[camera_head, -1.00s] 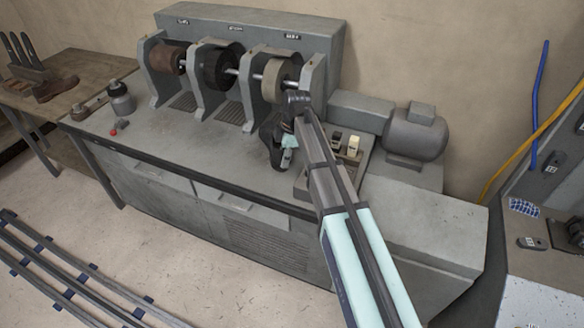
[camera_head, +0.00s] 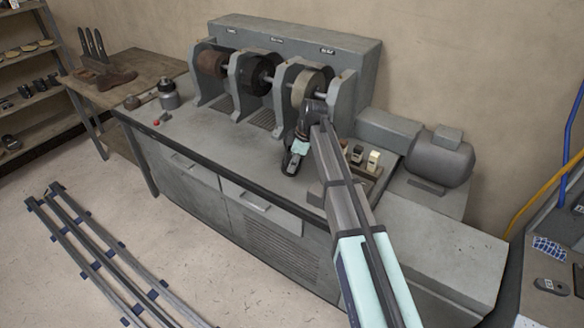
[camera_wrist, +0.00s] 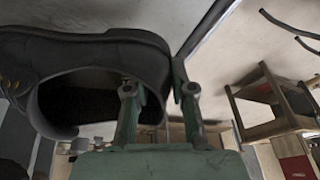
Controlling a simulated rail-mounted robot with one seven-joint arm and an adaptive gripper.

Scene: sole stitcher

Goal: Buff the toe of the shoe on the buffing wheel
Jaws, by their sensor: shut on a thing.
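A black shoe (camera_wrist: 95,52) fills the upper left of the wrist view, with its open collar facing the camera. My gripper (camera_wrist: 160,95) is shut on the shoe's wall at one end. In the head view my gripper (camera_head: 298,148) is above the bench front, in front of the pale right-hand wheel. The shoe (camera_head: 290,166) shows there only as a small dark shape by the fingers; its toe cannot be made out. The machine carries a brown wheel (camera_head: 212,64), a black wheel (camera_head: 257,74) and the pale wheel (camera_head: 306,84). Its labels are too small to read. Shoe and wheels appear apart.
Grey posts (camera_head: 340,98) flank the wheels. A motor (camera_head: 440,160) stands right of the machine. A tray with small blocks (camera_head: 373,160) lies right of my gripper. A metal bottle (camera_head: 168,95) and red button (camera_head: 156,123) are at the bench's left, with clear bench between.

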